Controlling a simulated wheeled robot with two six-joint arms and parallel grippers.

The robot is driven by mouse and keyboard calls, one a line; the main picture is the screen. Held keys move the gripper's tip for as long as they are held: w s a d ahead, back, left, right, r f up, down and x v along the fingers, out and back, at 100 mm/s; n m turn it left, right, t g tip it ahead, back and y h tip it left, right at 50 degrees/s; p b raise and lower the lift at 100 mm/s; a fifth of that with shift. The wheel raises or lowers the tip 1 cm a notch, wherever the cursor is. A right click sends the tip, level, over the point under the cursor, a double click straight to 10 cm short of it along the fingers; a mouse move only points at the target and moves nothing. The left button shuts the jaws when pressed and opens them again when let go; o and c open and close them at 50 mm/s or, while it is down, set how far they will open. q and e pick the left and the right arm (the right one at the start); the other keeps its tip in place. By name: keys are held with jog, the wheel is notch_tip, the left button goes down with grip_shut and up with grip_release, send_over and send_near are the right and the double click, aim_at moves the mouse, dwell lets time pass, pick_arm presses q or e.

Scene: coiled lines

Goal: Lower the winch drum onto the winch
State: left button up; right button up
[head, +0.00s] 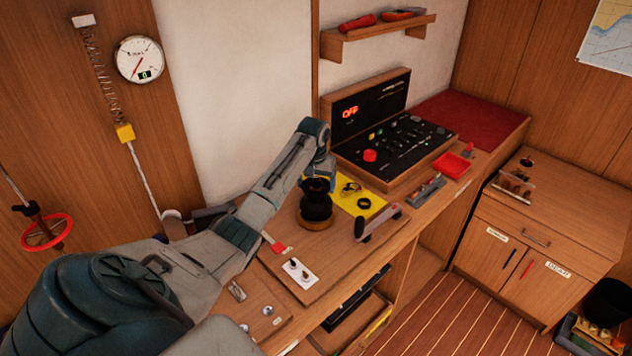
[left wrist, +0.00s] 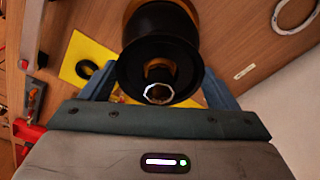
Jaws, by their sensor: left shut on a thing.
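The black winch drum (head: 316,207) is upright over the wooden worktop, with a flared rim and a ring-shaped socket on top (left wrist: 160,93). My left gripper (head: 318,184) is shut on the drum from above; its blue fingers lie on either side of it in the left wrist view. A brass-coloured part, seemingly the winch (head: 316,224), shows directly below the drum, and its edge shows in the left wrist view (left wrist: 189,8). The drum hides most of it, and I cannot tell whether the two touch. My right gripper is not in view.
A yellow mat (head: 345,204) with a black ring (head: 364,203) lies just behind. A grey handle (head: 378,222) lies to the right. A white card (head: 300,273) with small parts is in front. A switch panel (head: 395,140) stands at the back.

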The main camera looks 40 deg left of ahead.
pick_arm(q)
jog(key=shift+f, duration=0.55)
jog(key=shift+f, duration=0.3)
jog(key=o, duration=1)
jog(key=shift+f, duration=0.1)
jog(key=shift+o, duration=0.2)
jog(key=shift+o, duration=0.4)
